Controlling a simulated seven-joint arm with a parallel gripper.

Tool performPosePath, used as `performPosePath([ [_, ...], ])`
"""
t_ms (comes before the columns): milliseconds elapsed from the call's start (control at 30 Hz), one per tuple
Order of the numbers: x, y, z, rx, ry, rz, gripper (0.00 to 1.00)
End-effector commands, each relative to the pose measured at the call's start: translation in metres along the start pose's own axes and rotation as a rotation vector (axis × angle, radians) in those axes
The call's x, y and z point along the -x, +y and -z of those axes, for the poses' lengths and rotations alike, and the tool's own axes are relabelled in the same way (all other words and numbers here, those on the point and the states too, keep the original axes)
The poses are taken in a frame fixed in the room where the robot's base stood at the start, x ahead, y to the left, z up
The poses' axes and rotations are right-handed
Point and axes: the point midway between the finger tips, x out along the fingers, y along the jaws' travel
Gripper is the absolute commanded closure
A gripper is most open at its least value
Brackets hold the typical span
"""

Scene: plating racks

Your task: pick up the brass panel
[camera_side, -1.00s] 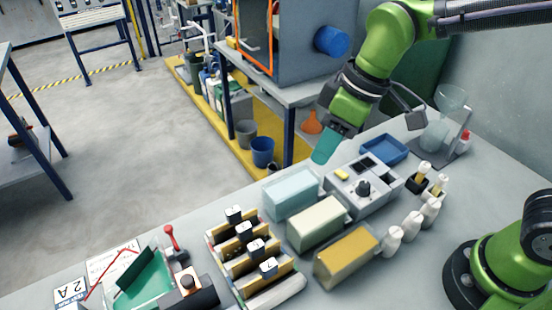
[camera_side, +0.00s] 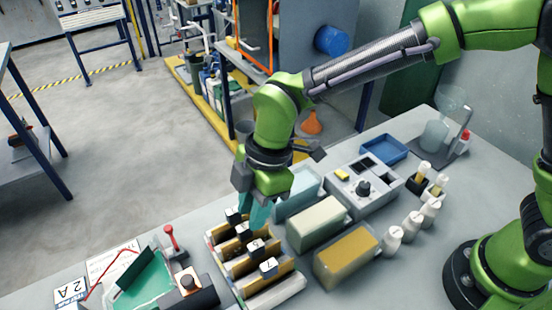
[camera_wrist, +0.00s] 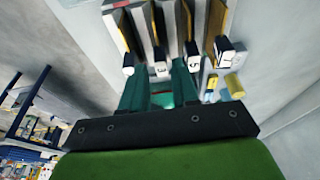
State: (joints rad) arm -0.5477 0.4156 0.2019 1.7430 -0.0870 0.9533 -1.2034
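A rack (camera_side: 208,232) at the front of the bench holds several upright panels, each with a white-and-black numbered tag. A brass-coloured panel (camera_side: 268,282) stands near its front end, by the tag marked 7. In the wrist view, a yellowish brass panel (camera_wrist: 215,22) stands at the right of the row. Other panels look brownish, so I cannot tell for certain which is the brass one. My gripper (camera_side: 258,214) points down at the rack's back end. In the wrist view its teal fingers (camera_wrist: 160,78) stand apart with no panel visibly held; a tag shows between them.
Three tanks, pale blue (camera_side: 298,192), cream (camera_side: 316,224) and yellow-filled (camera_side: 347,256), stand close right of the rack. A grey control box (camera_side: 362,186) and white bottles (camera_side: 392,240) are farther right. A red-handled lever device (camera_side: 172,240) is at left.

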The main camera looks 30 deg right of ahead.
Motion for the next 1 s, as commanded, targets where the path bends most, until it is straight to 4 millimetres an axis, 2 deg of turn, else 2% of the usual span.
performPosePath([
  [100, -0.015, 0.000, 0.000, -0.002, -0.001, 0.002, 0.70],
  [267, -0.024, 0.000, 0.001, -0.001, -0.001, 0.001, 0.70],
  [600, -0.069, 0.000, 0.007, -0.002, 0.000, 0.001, 0.70],
  [867, -0.072, 0.000, 0.007, -0.002, 0.001, -0.001, 0.70],
  [900, -0.072, 0.000, 0.007, -0.002, 0.001, -0.001, 0.72],
  [1000, -0.072, 0.000, 0.007, -0.002, 0.001, -0.001, 0.87],
])
